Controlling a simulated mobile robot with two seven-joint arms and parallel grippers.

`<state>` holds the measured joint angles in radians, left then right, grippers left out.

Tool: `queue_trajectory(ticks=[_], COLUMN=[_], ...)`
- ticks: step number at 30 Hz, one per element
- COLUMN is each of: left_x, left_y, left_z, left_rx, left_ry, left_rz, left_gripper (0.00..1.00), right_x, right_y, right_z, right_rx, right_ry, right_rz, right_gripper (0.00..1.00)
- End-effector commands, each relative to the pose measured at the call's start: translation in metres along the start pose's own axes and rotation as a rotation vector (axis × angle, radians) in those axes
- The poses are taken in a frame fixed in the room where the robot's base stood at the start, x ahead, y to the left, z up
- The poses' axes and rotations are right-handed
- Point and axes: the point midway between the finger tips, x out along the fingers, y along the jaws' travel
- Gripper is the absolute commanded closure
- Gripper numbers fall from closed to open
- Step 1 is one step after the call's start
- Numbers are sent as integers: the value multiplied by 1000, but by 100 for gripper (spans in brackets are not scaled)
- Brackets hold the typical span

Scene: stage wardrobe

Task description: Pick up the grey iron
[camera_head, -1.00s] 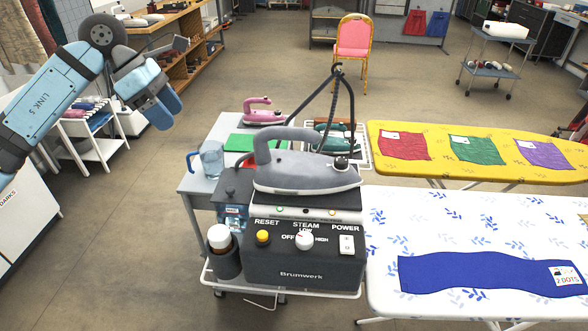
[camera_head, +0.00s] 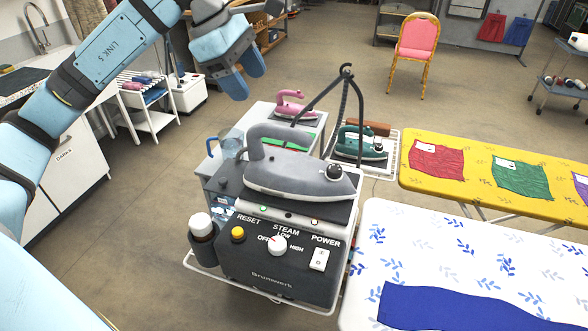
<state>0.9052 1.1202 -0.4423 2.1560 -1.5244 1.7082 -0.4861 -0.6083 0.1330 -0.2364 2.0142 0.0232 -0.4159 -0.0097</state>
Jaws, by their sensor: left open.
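The grey iron (camera_head: 300,179) rests flat on top of the dark steam station (camera_head: 290,255), with its looped handle on the left and its tip to the right. A dark hose on a stand rises behind it. My left gripper (camera_head: 245,82) hangs in the air above and to the left of the iron, apart from it. Its blue fingers are open and empty, pointing down. My right gripper is not in view.
A pink iron (camera_head: 297,109) and a green iron (camera_head: 362,146) stand behind the grey one. A jug (camera_head: 231,144) is at the left of the station, a bottle (camera_head: 201,224) at its front left. Ironing boards, one yellow (camera_head: 460,189), one white (camera_head: 400,240), are at right.

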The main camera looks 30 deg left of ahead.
Motion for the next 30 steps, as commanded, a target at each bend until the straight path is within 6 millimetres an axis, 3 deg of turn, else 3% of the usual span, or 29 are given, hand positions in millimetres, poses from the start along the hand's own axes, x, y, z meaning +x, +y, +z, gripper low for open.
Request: queue_trajectory(ticks=[3, 9, 17, 24, 30], left_x=[26, 60, 80, 114, 123], left_y=[-1, -1, -2, -6, -6], left_z=[0, 1, 2, 4, 4], left_rx=[0, 0, 0, 0, 0], left_ry=[1, -1, -1, -2, -1], left_rz=[-6, -4, -3, -4, -1], left_gripper=[41, 41, 41, 41, 41], right_x=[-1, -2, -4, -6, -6], right_y=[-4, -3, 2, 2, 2], right_z=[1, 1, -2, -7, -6], right_rx=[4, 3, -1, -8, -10], right_ry=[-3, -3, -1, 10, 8], right_rz=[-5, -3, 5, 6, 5], right_gripper=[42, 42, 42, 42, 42])
